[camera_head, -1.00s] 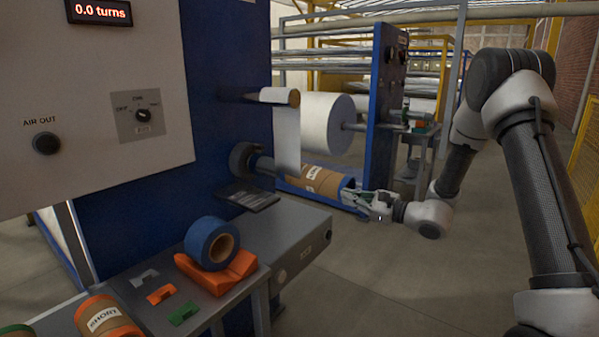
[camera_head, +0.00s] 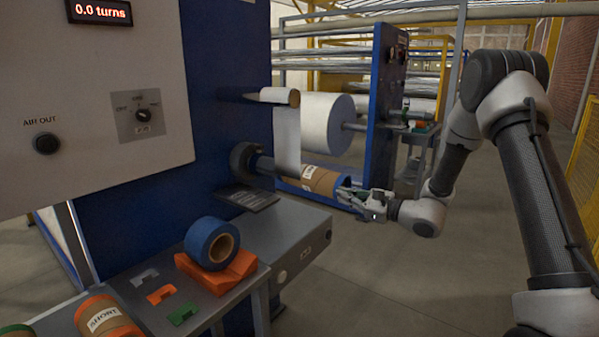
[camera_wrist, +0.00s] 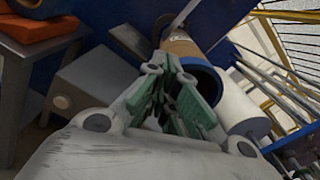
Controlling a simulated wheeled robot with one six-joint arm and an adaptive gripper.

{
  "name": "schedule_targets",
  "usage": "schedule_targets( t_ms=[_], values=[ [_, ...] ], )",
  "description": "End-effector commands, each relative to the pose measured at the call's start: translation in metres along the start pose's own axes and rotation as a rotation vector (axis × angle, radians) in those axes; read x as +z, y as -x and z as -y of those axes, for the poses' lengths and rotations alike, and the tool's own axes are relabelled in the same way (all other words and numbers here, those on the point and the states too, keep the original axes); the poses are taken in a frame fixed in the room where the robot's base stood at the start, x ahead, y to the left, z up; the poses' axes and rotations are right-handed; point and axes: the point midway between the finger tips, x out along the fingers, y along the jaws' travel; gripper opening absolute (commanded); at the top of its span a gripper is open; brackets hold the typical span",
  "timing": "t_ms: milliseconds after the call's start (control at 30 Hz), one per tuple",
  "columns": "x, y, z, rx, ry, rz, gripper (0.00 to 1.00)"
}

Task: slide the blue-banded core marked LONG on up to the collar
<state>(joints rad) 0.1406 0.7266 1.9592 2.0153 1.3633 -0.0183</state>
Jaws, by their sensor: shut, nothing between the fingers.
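The brown core (camera_head: 325,180) with a white label and a blue band at its near end is on the shaft (camera_head: 265,163), which ends at the dark round collar (camera_head: 243,158) on the blue machine wall. A stretch of bare shaft shows between core and collar. The label's word is too small to read. In the wrist view the core (camera_wrist: 180,47) lies ahead, its blue rim (camera_wrist: 208,82) facing me. My gripper (camera_head: 352,192) is shut and empty at the blue-banded end. Its green-padded fingers (camera_wrist: 165,75) overlap the rim in the picture; I cannot tell whether they touch.
A white roll (camera_head: 328,122) hangs behind the core, with a white web (camera_head: 287,140) dropping beside it. A blue upright panel (camera_head: 383,100) stands to the right. A bench at lower left holds a blue roll (camera_head: 205,243) on an orange block and a core marked SHORT (camera_head: 108,318).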

Motion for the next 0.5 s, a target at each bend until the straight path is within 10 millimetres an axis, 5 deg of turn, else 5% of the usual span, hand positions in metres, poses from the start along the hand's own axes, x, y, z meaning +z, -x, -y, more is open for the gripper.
schedule_targets(
  t_ms=[500],
  values=[
    [-0.0001,-0.0083,0.0000,0.000,0.000,-0.001,0.00]
  ],
)
